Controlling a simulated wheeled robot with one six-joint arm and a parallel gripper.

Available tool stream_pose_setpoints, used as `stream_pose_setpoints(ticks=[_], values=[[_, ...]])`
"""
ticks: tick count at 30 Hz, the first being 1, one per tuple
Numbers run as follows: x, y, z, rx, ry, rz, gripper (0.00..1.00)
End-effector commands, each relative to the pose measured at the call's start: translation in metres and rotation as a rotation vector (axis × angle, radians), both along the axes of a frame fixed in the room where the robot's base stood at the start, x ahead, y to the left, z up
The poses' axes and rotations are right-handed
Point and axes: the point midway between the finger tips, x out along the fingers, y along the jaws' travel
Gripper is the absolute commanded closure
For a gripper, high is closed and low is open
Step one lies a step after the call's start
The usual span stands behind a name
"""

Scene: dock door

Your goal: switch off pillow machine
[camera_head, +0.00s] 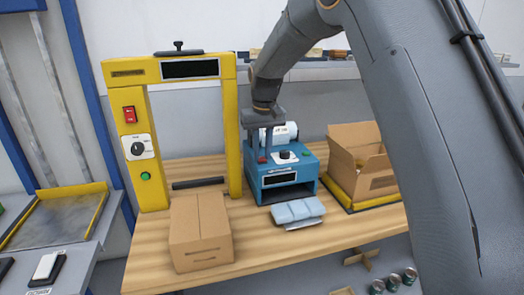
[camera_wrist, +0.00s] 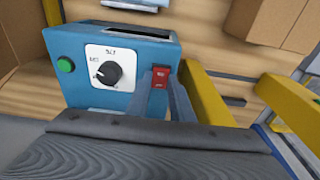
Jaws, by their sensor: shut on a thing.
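The blue pillow machine (camera_head: 300,178) stands on the wooden bench, with a white roll at its back. Its top panel has a dial (camera_wrist: 108,73), a green button (camera_wrist: 65,65) and a red rocker switch (camera_wrist: 160,76). A strip of pale blue air pillows (camera_head: 298,212) lies at its front. My gripper (camera_head: 264,156) reaches down from above to the machine's left side in the head view. In the wrist view, my gripper's fingers (camera_wrist: 162,90) are at the red switch, one on each side, closed on it. The rocker's position cannot be told.
A yellow frame (camera_head: 235,130) with its own red switch (camera_head: 129,114), dial and green button stands close to the left. A closed carton (camera_head: 200,230) is in front of it. An open carton (camera_head: 365,165) sits right on a yellow-edged plate. Several cans (camera_head: 393,282) are below the bench.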

Motion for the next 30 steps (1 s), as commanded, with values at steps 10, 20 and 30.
stream_pose_setpoints(ticks=[10,20,30], values=[[0.0,0.0,0.0,0.001,-0.002,0.0,0.61],[-0.001,0.0,0.019,0.001,-0.005,0.0,0.61],[-0.008,-0.002,0.069,0.001,-0.004,0.0,0.61]])
